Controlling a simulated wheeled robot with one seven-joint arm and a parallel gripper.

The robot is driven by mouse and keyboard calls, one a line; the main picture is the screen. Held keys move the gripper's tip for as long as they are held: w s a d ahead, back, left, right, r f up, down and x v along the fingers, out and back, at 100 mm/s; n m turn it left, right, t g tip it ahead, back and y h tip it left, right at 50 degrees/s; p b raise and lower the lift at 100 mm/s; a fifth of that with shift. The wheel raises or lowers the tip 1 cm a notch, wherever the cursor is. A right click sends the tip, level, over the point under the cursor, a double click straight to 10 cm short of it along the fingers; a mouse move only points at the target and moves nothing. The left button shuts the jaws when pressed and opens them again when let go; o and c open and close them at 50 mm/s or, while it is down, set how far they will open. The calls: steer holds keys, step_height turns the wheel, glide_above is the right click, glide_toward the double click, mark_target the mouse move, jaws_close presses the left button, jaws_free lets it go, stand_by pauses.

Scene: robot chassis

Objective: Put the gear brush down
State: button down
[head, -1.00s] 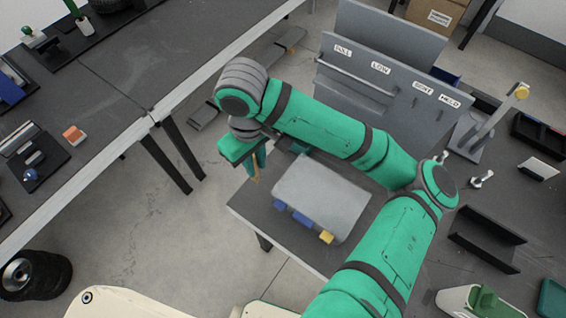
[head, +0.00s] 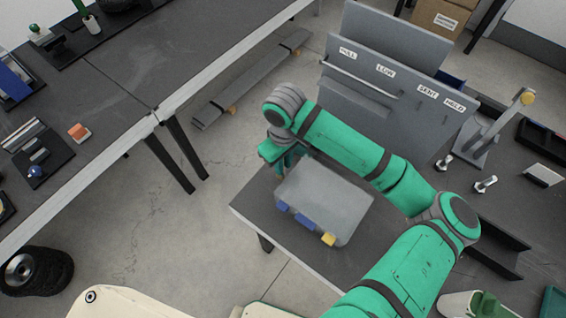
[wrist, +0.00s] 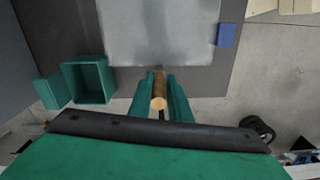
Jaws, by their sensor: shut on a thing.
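The gear brush shows in the wrist view as a round wooden handle (wrist: 159,88) between my fingers, its pale end toward the camera. Its bristle end is hidden. My gripper (wrist: 161,96) is shut on it. In the head view my gripper (head: 283,157) is at the far left corner of the small dark table (head: 262,222), beside the grey case; the brush cannot be made out there. Whether the brush touches any surface I cannot tell.
The grey case (head: 325,190) with blue and yellow tabs fills much of the table. An open green box (wrist: 88,80) is left of my fingers in the wrist view. A labelled grey panel (head: 400,85) stands behind. The table's front left strip is bare.

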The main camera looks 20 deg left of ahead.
steer(key=shift+f, duration=0.15)
steer(key=c, duration=1.6)
jaws_free()
steer(key=shift+c, duration=0.2)
